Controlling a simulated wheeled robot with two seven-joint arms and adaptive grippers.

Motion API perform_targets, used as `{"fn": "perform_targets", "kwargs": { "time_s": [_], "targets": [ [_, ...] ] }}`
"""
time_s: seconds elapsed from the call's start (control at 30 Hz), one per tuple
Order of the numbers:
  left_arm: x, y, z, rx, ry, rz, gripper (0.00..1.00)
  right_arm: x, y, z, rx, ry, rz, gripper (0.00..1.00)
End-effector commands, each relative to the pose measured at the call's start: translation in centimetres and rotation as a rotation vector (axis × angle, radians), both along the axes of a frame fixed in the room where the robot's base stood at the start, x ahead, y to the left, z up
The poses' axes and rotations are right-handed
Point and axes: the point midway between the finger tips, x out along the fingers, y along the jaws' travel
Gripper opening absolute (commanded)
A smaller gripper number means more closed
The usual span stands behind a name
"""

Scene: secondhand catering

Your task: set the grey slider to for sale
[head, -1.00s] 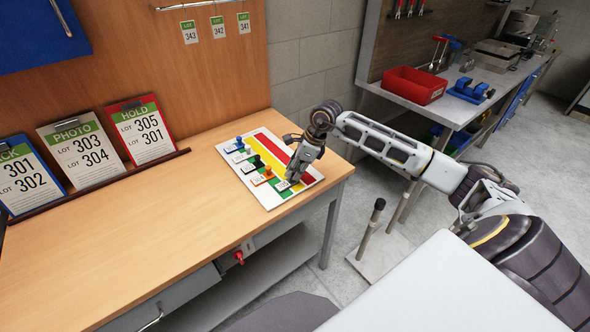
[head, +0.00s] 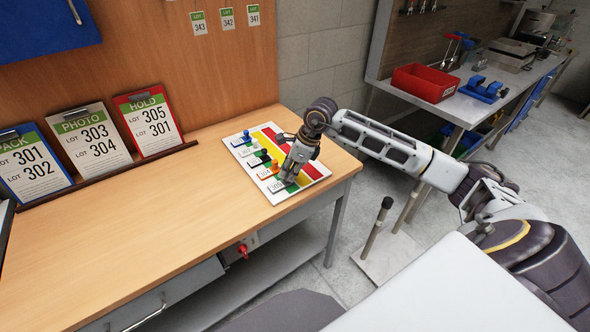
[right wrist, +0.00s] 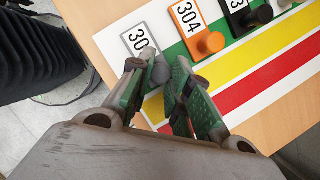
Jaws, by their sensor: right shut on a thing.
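The slider board (head: 317,168) lies near the right end of the wooden bench, with green, yellow and red stripes. The grey slider (head: 276,187) is the nearest of its row; its grey-framed tag (right wrist: 140,37), partly hidden, shows in the right wrist view. My right gripper (head: 289,181) is shut on its grey knob (right wrist: 160,71). The tag sits in line with the orange 304 slider (right wrist: 188,17), its knob at the green stripe. My left gripper is not in view.
Black (head: 259,159) and blue (head: 245,137) sliders stand farther up the board. The PHOTO card (head: 91,140) and its neighbours stand in a rack at the back left. The bench left of the board is clear. A red bin (head: 423,83) sits on the far workbench.

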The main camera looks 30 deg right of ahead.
Motion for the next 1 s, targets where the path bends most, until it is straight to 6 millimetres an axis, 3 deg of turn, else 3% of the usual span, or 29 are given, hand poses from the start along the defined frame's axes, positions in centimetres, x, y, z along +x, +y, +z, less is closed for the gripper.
{"fn": "perform_targets", "kwargs": {
  "time_s": [0.3, 0.33, 0.5, 1.0],
  "targets": [
    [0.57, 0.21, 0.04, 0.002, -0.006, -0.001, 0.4, -0.12, 0.56, 0.0, 0.007, 0.001, 0.005, 0.0],
    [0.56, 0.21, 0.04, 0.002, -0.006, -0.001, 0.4, -0.13, 0.58, 0.0, 0.008, 0.001, 0.006, 0.22],
    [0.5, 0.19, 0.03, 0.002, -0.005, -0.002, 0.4, -0.12, 0.52, 0.0, 0.007, 0.001, 0.005, 0.42],
    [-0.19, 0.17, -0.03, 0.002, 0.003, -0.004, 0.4, -0.2, 0.17, 0.62, 0.005, 0.0, 0.003, 0.42]
  ]
}}
